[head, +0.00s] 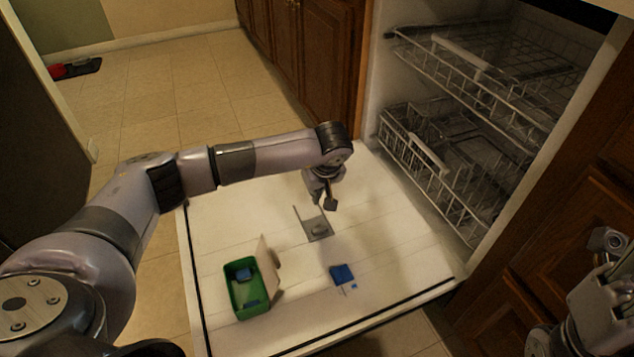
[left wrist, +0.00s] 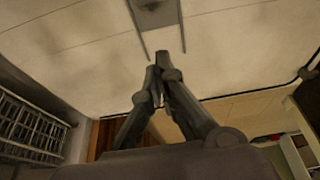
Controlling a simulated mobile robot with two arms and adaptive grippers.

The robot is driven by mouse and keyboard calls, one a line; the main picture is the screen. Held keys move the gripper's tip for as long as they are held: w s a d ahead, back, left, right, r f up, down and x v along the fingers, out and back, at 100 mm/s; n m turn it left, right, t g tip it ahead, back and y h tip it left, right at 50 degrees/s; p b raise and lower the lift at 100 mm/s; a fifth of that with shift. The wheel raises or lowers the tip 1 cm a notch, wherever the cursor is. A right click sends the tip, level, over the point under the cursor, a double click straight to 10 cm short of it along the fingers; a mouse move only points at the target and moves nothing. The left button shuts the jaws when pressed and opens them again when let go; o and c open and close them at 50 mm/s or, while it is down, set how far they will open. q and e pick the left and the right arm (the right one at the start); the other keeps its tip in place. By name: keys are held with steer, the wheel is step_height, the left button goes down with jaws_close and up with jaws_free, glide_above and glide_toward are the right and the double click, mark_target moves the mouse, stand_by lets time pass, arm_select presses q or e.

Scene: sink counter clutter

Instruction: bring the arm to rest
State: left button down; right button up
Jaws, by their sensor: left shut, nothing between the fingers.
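My left arm reaches in from the left in the head view, and its gripper (head: 326,200) hangs over the white open door panel. The left gripper is shut and empty; its fingers also show close together in the left wrist view (left wrist: 163,65). A grey flat piece with two thin prongs (head: 318,229) lies on the panel just below the gripper in the head view. It shows at the top of the left wrist view (left wrist: 155,14), apart from the fingertips. Part of my right arm shows at the lower right of the head view; I cannot tell its finger state.
A green open box (head: 240,304) with blue pieces inside and a tan flap stands on the white panel (head: 222,214). A blue block (head: 342,273) lies to its right. Wire dishwasher racks (head: 440,170) stand at the right. Wooden cabinets (head: 310,60) and tiled floor lie behind.

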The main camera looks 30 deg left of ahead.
arm_select(q)
steer(key=shift+s+d+r, duration=0.1)
steer(key=shift+s+r, duration=0.05)
steer(key=shift+r, duration=0.3)
